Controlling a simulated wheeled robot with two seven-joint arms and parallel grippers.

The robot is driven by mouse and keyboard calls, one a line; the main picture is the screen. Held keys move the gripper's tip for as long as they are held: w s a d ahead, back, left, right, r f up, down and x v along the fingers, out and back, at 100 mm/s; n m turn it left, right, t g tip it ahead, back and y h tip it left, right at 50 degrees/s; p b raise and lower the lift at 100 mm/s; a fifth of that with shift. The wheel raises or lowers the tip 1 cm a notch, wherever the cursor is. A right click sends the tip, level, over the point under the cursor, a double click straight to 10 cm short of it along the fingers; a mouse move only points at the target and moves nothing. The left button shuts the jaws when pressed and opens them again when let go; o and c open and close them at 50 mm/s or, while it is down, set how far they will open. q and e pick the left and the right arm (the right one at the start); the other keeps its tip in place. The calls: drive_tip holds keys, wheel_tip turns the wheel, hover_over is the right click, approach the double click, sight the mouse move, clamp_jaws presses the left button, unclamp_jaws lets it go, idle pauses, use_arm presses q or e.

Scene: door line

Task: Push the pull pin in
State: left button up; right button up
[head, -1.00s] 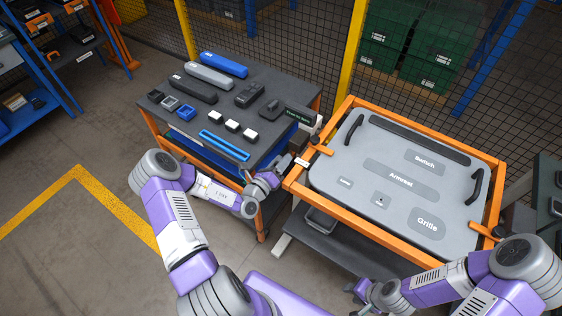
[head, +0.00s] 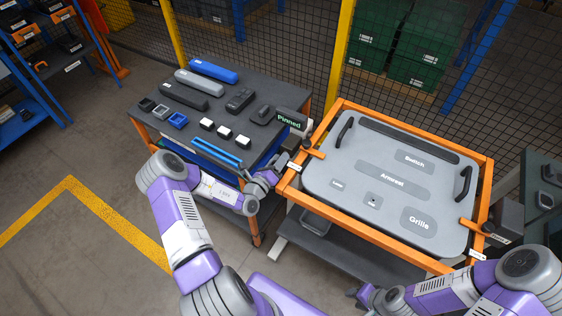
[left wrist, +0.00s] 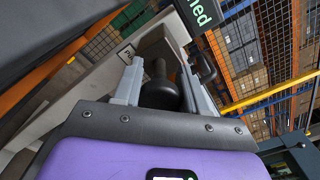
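The pull pin (left wrist: 160,94) has a black knob, seen in the left wrist view between the two grey fingers of my left gripper (left wrist: 161,80). In the head view my left gripper (head: 281,162) is at the left corner of the orange frame (head: 330,212), and the pin is hidden there. A small sign (head: 289,121) above the corner reads "Pinned" in green. My right gripper (head: 358,293) is low at the bottom, apart from the frame; its fingers are too small to judge.
The grey panel (head: 345,160) with labelled patches lies in the frame. A dark table (head: 215,112) with several parts stands left of it. A black knob (head: 307,141) stands beside the frame corner. A blue shelf (head: 40,85) is at far left; floor at left is clear.

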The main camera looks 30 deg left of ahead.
use_arm(q)
drive_tip(key=o, duration=0.4)
drive_tip(key=shift+w+a+r, duration=0.15)
drive_tip(key=shift+w+r, duration=0.05)
drive_tip(key=shift+s+f, duration=0.1)
drive_tip(key=s, duration=0.7)
drive_tip(key=shift+s, duration=0.25)
